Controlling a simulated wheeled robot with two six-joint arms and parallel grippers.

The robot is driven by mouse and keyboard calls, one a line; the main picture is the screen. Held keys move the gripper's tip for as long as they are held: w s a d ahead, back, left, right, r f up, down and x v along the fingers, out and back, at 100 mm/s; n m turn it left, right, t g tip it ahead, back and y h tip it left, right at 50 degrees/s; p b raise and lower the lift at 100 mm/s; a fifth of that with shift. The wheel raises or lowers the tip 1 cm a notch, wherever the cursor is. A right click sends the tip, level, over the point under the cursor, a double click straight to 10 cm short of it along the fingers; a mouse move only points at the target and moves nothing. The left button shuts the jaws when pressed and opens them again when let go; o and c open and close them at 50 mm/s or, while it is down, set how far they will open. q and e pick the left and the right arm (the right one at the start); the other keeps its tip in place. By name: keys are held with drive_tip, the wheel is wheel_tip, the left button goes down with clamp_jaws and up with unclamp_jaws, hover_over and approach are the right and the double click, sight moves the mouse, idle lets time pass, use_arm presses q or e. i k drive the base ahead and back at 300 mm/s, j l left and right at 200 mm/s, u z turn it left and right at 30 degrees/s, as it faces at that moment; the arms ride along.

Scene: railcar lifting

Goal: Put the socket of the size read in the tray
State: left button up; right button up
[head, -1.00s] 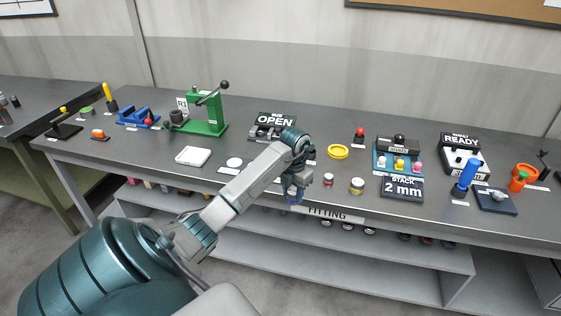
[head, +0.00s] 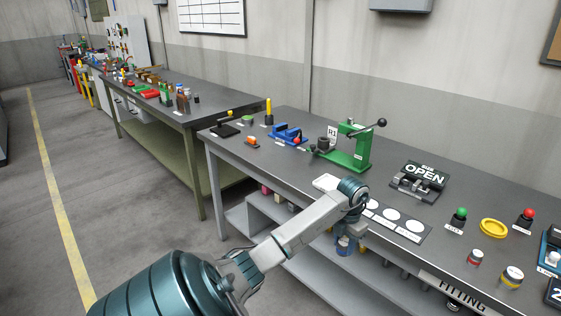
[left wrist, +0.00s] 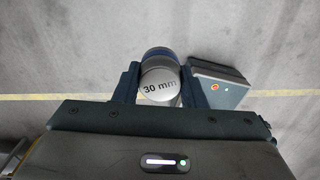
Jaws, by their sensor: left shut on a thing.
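My left gripper (head: 347,243) is low at the front edge of the fitting bench. In the left wrist view it is shut on a round metal socket (left wrist: 160,84) with a blue band, marked 30 mm, between the two fingers. In the head view the socket is mostly hidden by the gripper. A small white square tray (head: 326,182) lies on the bench just behind my left wrist, partly covered by it. My right gripper is not in view.
A mat with white discs (head: 392,213) lies right of my wrist. A blue vise (head: 288,134) is further left. A shelf (head: 330,275) runs below the bench. Open floor lies left.

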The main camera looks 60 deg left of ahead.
sight(325, 183)
drive_tip(key=i+u, duration=0.2)
drive_tip(key=u, duration=0.2)
drive_tip(key=i+u, duration=0.25)
drive_tip(key=u, duration=0.2)
drive_tip(key=i+u, duration=0.2)
drive_tip(key=u, duration=0.2)
